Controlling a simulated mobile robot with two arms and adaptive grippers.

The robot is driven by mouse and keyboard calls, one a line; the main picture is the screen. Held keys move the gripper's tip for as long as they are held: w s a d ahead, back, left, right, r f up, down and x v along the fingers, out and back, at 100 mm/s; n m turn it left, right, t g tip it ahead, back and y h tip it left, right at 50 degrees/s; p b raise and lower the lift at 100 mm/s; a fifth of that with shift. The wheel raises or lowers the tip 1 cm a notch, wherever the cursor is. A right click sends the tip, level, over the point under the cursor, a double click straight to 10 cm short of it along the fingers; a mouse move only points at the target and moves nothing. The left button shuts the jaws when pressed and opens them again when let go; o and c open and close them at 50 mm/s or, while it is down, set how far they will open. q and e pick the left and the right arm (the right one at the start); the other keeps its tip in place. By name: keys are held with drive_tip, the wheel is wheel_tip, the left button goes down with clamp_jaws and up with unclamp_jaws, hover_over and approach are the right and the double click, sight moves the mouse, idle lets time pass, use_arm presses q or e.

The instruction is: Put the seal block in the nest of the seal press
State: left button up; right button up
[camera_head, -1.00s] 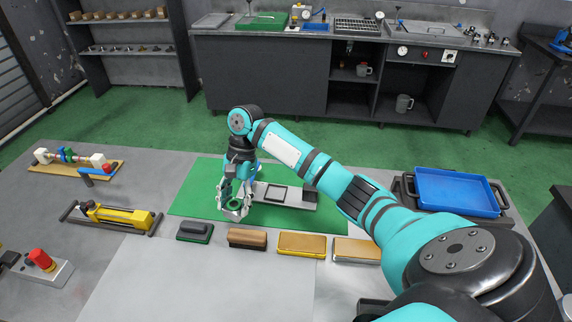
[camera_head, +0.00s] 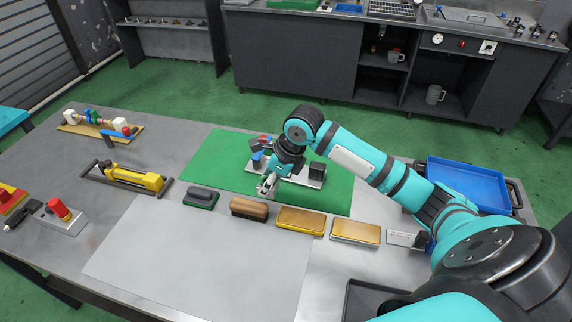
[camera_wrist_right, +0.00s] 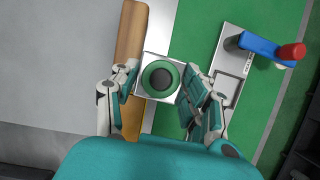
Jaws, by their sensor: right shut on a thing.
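The seal block (camera_wrist_right: 148,88) is a silver square block with a green ring and a dark round centre. My right gripper (camera_wrist_right: 160,82) is shut on it, a finger on each side. In the head view my right gripper (camera_head: 268,185) is over the near edge of the green mat, left of and nearer than the press. The seal press (camera_head: 302,176) has a silver base, a blue lever with a red knob and a dark block at its right end. In the wrist view its base (camera_wrist_right: 230,85) lies right of the held block, apart from it. My left gripper is out of view.
A brown wooden-backed brush (camera_head: 249,208), a dark green block (camera_head: 201,197) and gold-topped pads (camera_head: 301,220) line the mat's front edge. The green mat (camera_head: 225,160) is clear left of the press. A blue tray (camera_head: 466,185) stands at the right.

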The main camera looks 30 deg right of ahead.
drive_tip(key=shift+w+d+f, duration=0.1)
drive_tip(key=shift+w+d, duration=0.85)
drive_tip(key=shift+d, duration=0.3)
drive_tip(key=b, duration=0.2)
drive_tip(key=w+d+b, duration=0.1)
drive_tip(key=shift+w+d+f+b, duration=0.15)
drive_tip(key=shift+w+f+b, duration=0.1)
drive_tip(key=shift+b, duration=0.15)
drive_tip(key=w+d, duration=0.1)
drive_tip(key=d, duration=0.1)
drive_tip(key=w+d, duration=0.3)
drive_tip(key=d, duration=0.1)
drive_tip(key=shift+w+d+f, duration=0.15)
drive_tip(key=shift+w+f, duration=0.15)
drive_tip(key=shift+w, duration=0.1)
drive_tip(key=shift+d, duration=0.1)
wheel_tip(320, 180, down, 3)
drive_tip(key=shift+r+p, duration=0.1)
drive_tip(key=shift+p, duration=0.45)
drive_tip(key=shift+f, duration=0.4)
